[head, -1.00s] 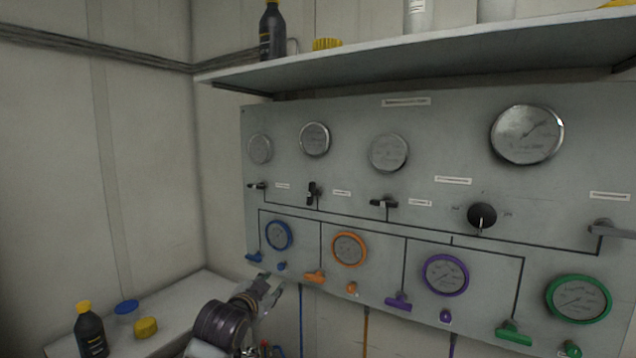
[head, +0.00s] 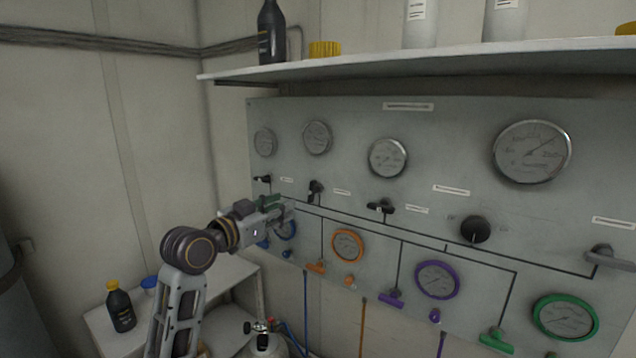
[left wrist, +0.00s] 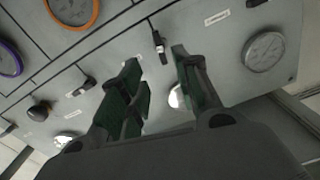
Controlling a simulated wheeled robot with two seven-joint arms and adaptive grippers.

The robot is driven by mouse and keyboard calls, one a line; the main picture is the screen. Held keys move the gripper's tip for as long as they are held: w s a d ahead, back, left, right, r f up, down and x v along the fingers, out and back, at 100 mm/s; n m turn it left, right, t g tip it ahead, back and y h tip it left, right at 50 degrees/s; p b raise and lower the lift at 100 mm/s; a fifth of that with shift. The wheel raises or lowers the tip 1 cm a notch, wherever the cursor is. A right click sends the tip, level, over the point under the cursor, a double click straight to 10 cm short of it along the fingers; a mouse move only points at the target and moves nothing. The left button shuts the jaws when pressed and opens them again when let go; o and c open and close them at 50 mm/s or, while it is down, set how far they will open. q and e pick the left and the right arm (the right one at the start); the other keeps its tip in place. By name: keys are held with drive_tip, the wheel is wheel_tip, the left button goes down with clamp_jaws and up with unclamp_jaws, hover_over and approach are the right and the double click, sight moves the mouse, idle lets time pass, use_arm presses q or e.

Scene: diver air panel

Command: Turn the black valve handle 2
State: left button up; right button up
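The black valve handle 2 (head: 315,188) is the second small black handle from the left on the grey panel (head: 350,112), below the second gauge. It points roughly up and down. My left gripper (head: 284,209) is raised in front of the panel, below and left of handle 2, and hides part of the blue gauge. In the left wrist view, my left gripper (left wrist: 157,62) is open and empty. Handle 2 (left wrist: 159,46) shows beyond the gap between its green-padded fingertips, and I see no contact. My right gripper is out of view.
Black handle 1 (head: 262,179) and handle 3 (head: 381,206) flank handle 2. A shelf (head: 420,66) with bottles juts out above the panel. Coloured gauges and levers, such as the orange gauge (head: 348,245), line the lower panel. A small table (head: 232,272) stands at lower left.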

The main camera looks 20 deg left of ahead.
sight(310, 190)
use_arm(q)
drive_tip(key=shift+s+r, duration=0.15)
drive_tip(key=shift+r, duration=0.2)
drive_tip(key=shift+p+x, duration=1.8)
drive_tip(key=shift+x, duration=5.1)
drive_tip(key=shift+d+r, duration=0.1)
clamp_jaws()
